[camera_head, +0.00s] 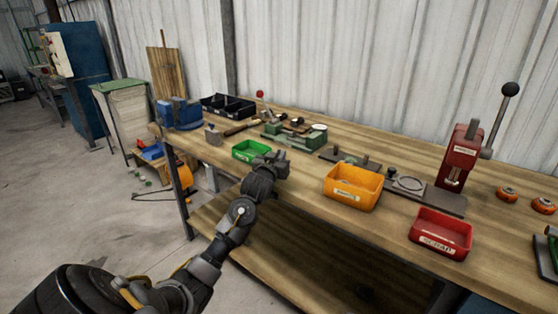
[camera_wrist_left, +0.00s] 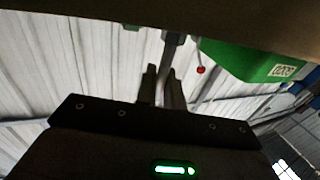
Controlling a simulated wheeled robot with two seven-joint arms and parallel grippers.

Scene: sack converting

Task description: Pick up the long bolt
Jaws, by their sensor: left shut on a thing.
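My left gripper (camera_head: 270,159) is at the front edge of the workbench, just right of the green bin. In the left wrist view its two narrow fingers (camera_wrist_left: 163,80) are shut on a slim grey metal piece, which looks like the long bolt (camera_wrist_left: 172,50). The bolt extends from the fingertips toward the top of that view, beside the green bin (camera_wrist_left: 255,62). In the head view the bolt is too small or hidden behind the gripper to make out. My right gripper is not in view.
The workbench (camera_head: 305,178) carries an orange bin (camera_head: 353,186), a red scrap bin (camera_head: 440,233), a red press (camera_head: 460,157), a green fixture (camera_head: 290,136), a black divided tray (camera_head: 228,106) and a blue vise (camera_head: 180,114).

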